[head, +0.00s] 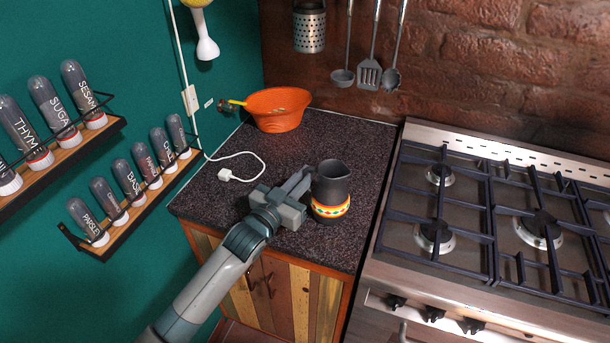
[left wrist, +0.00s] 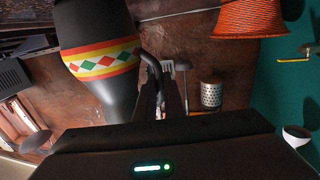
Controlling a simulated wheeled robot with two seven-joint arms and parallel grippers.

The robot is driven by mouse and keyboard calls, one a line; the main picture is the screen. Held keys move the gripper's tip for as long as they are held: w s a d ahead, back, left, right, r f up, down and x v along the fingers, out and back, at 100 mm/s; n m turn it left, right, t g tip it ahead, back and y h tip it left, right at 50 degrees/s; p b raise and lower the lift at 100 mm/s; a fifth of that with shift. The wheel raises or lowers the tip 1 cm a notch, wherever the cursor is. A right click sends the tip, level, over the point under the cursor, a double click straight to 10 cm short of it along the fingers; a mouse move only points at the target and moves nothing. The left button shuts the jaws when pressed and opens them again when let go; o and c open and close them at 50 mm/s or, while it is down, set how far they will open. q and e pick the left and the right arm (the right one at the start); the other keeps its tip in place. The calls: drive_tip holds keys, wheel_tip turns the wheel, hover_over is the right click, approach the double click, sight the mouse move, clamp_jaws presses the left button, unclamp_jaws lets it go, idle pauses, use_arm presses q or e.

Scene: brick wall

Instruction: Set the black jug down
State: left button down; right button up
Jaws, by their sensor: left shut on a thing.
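The black jug (head: 332,184) has a yellow, red and green patterned band near its base. In the head view it is upright over the dark speckled counter (head: 300,145), near the side facing the stove. I cannot tell if its base touches the counter. My left gripper (head: 306,181) is at the jug's left side, shut on its handle. In the left wrist view the jug (left wrist: 98,30) fills the upper left, and its handle runs to the gripper fingers (left wrist: 168,98). My right gripper is not in view.
An orange bowl (head: 278,112) stands at the back left of the counter. A white cable with a plug (head: 225,174) lies on the left part. The gas stove (head: 480,215) adjoins on the right. Utensils (head: 370,72) hang behind; spice racks (head: 140,195) are on the left wall.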

use_arm(q)
drive_tip(key=c, duration=1.8)
unclamp_jaws()
drive_tip(key=shift+c, duration=0.2)
drive_tip(key=shift+r, duration=0.1)
drive_tip(key=b+v, duration=0.3)
drive_tip(key=v, duration=0.9)
